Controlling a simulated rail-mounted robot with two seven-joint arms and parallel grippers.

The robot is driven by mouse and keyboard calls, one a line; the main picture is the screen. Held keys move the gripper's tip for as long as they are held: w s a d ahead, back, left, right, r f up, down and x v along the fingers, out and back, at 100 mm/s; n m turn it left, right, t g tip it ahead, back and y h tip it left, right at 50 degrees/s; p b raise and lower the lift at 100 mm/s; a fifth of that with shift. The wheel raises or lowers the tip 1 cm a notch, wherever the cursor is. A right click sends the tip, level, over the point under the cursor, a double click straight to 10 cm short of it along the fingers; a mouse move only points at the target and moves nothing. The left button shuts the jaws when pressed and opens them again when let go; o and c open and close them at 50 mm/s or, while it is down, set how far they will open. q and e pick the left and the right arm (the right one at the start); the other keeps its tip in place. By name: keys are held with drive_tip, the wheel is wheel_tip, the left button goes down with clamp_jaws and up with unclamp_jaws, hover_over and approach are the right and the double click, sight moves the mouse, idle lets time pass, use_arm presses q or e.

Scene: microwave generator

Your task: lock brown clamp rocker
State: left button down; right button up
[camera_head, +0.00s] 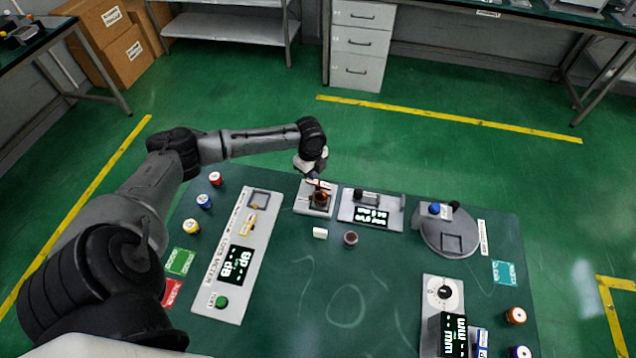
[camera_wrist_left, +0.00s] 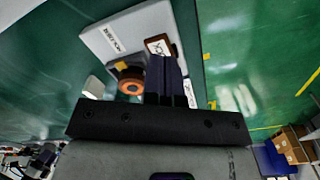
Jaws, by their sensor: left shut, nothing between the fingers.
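The brown clamp rocker (camera_head: 321,198) sits on a small light grey base plate (camera_head: 301,203) at the far edge of the green table. In the left wrist view, the base plate (camera_wrist_left: 112,40) carries a white label. A brown part with a white label (camera_wrist_left: 159,45) lies at the fingertips, and an orange-brown round piece (camera_wrist_left: 131,86) is left of the fingers. My left gripper (camera_head: 313,179) points down at the far side of the clamp. Its dark fingers (camera_wrist_left: 167,68) are shut and empty. They overlap the brown labelled part; contact cannot be told. My right gripper is not in view.
A display unit (camera_head: 371,209) stands close right of the clamp. A long meter panel (camera_head: 237,255) is on the left. A small white block (camera_head: 320,233) and a dark round knob (camera_head: 350,239) are in front. A round grey turntable (camera_head: 449,232) is farther right. The table's middle front is clear.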

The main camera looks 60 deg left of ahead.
use_arm(q)
drive_tip(key=shift+f, duration=0.5)
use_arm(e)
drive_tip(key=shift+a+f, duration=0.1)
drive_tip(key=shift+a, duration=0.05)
use_arm(q)
drive_tip(key=shift+f, duration=0.5)
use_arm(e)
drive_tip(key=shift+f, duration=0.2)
use_arm(q)
drive_tip(key=shift+f+b, duration=0.4)
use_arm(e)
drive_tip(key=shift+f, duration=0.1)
use_arm(q)
wheel_tip(320, 180, up, 7)
drive_tip(key=p, duration=0.8)
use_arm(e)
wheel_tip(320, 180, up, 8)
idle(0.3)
